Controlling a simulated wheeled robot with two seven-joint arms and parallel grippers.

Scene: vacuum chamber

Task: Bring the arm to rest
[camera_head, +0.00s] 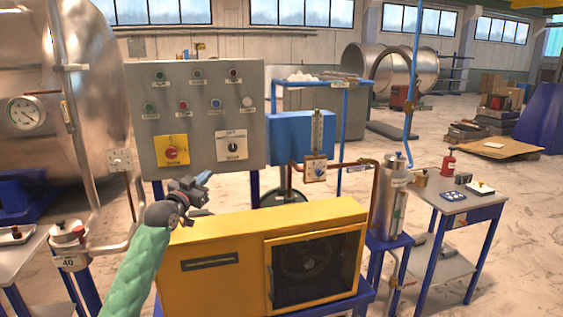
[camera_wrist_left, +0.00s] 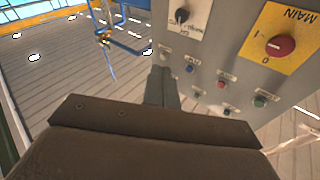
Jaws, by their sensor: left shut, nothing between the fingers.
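My left gripper (camera_head: 197,186) is shut and empty. In the head view it is at the end of my green-sleeved arm, above the left part of the yellow cabinet (camera_head: 213,262) and in front of the lower part of the grey control panel (camera_head: 198,95). In the left wrist view its closed fingers (camera_wrist_left: 160,88) point toward the panel's buttons, with a gap that I cannot judge. My right gripper is not in view.
The panel carries a red main switch on a yellow plate (camera_head: 172,151), a selector knob (camera_head: 232,146) and several buttons. A steel tank with a gauge (camera_head: 26,113) stands left. A metal canister (camera_head: 388,200) and small table (camera_head: 462,205) stand right. Open floor lies beyond.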

